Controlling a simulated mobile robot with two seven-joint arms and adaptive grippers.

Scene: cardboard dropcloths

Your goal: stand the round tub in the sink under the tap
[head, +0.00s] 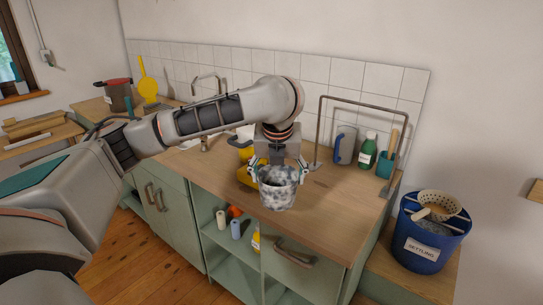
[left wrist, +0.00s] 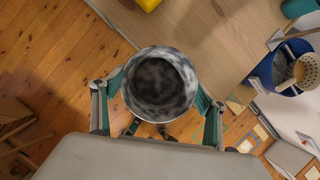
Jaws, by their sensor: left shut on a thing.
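The round tub (head: 278,190), speckled grey and white, is upright between the fingers of my left gripper (head: 277,172), which is shut on it. They are over the front part of the counter, right of the tap. In the left wrist view the tub (left wrist: 160,85) shows its open, dark inside, with a finger on either side. The arched metal tap (head: 208,78) stands at the back of the counter, partly behind my left arm. The sink is mostly hidden by that arm. My right gripper is not in view.
A yellow object (head: 244,172) stands just behind and left of the tub. A metal frame (head: 320,125), a blue-and-white container (head: 343,146) and a green bottle (head: 367,152) are at the right back. A blue bucket (head: 428,238) stands at right. The right counter front (head: 335,200) is clear.

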